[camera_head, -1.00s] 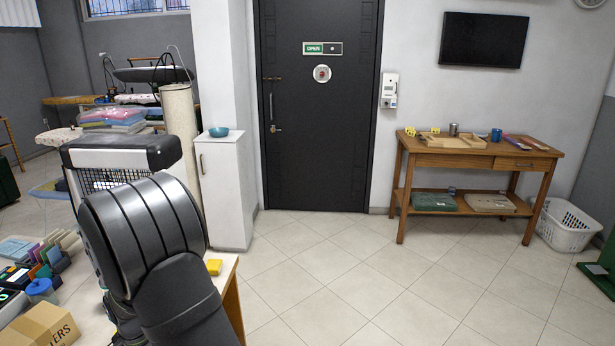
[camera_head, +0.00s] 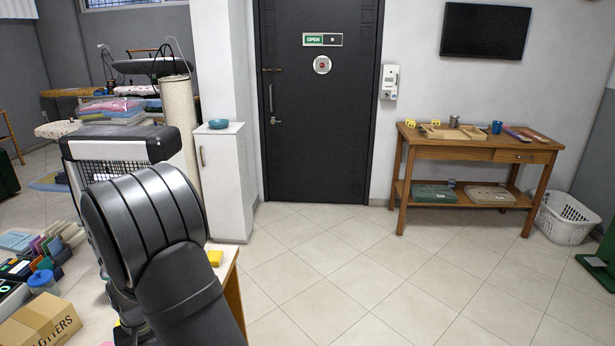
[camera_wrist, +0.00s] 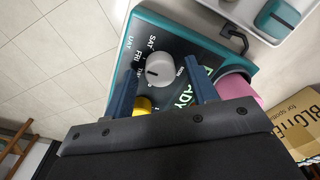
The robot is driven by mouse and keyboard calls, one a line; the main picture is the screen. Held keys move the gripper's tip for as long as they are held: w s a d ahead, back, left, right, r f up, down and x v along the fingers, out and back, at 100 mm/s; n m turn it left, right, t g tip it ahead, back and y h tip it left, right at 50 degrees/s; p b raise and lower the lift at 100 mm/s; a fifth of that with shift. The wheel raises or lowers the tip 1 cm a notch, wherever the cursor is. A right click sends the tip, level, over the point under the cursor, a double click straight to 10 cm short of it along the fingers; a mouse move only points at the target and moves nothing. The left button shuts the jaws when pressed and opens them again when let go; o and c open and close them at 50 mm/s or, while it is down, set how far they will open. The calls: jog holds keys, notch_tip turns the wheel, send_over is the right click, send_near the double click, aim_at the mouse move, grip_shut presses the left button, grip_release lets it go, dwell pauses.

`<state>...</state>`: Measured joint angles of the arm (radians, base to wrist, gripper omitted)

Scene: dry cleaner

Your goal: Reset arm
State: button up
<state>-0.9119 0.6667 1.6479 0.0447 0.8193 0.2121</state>
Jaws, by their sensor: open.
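My gripper (camera_wrist: 160,62) shows in the wrist view with its two dark blue fingers spread apart. It is open, and nothing is clamped between the fingers. A grey dial (camera_wrist: 160,70) on a dark panel with a teal rim (camera_wrist: 143,26) shows between the fingers; the distance to it is unclear. Day names and green lettering are printed on the panel. In the head view my arm fills the lower left, and the fingers cannot be made out there.
A cardboard box (camera_head: 40,325) and coloured items (camera_head: 55,245) crowd the counter at left. A white cabinet (camera_head: 222,180) stands behind. The tiled floor (camera_head: 340,265) is open towards the wooden table (camera_head: 475,152).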

jog(key=n, duration=0.7)
jog(key=shift+n, duration=0.3)
jog(key=shift+o, duration=0.5)
dwell(1.0)
jog(key=o, duration=0.3)
jog(key=shift+r, duration=0.1)
jog(key=o, duration=0.7)
notch_tip(320, 180, up, 3)
jog(key=shift+w+f, duration=0.1)
jog(key=shift+c, duration=0.2)
notch_tip(320, 180, up, 22)
jog(key=w+f+n, duration=0.1)
jog(key=w+n, duration=0.2)
jog(key=w, duration=0.5)
notch_tip(320, 180, down, 15)
jog(key=shift+s, duration=0.2)
